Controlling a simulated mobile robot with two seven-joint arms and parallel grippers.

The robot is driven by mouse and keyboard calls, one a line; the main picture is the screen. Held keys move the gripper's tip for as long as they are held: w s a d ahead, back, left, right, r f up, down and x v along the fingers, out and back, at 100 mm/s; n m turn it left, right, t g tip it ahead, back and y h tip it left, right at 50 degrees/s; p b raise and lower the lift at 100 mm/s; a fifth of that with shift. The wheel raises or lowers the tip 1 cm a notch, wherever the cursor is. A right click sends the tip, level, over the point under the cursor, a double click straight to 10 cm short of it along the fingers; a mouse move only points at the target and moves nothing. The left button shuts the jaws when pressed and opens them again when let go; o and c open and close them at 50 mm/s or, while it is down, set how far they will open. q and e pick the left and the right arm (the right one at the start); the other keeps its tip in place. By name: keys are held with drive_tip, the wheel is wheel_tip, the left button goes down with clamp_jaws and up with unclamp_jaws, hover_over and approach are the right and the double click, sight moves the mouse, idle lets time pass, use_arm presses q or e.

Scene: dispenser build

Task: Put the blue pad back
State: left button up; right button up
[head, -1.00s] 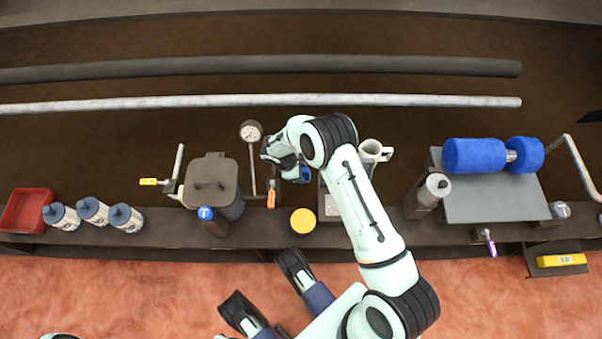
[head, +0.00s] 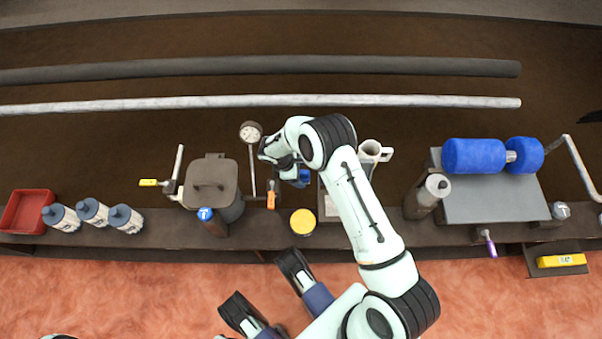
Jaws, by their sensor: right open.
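My right arm reaches over the bench, and its wrist bends down at the middle. My right gripper (head: 296,176) points down there, largely hidden under the wrist, and is open. A small blue piece (head: 305,177), which looks like the blue pad, shows at the right side of the gripper. The wrist covers part of it. I cannot tell whether the fingers touch it or what it rests on.
A dial gauge (head: 251,132) and an orange-tipped piece (head: 271,200) stand close left of the gripper. A yellow-lidded jar (head: 303,222) is in front, a white mug (head: 369,153) to the right. A lidded grey pot (head: 212,182) stands further left.

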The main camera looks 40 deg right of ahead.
use_arm(q)
drive_tip(key=shift+t, duration=0.9)
drive_tip(key=w+r, duration=0.1)
drive_tip(key=w+r+p, duration=0.1)
drive_tip(key=w, duration=0.1)
drive_tip(key=w+r+p, duration=0.1)
drive_tip(key=w, duration=0.1)
drive_tip(key=shift+d, duration=0.3)
use_arm(e)
drive_tip(key=v, duration=1)
drive_tip(key=shift+r, duration=0.3)
use_arm(q)
drive_tip(key=shift+p, duration=0.3)
use_arm(e)
drive_tip(key=shift+s+a, duration=0.1)
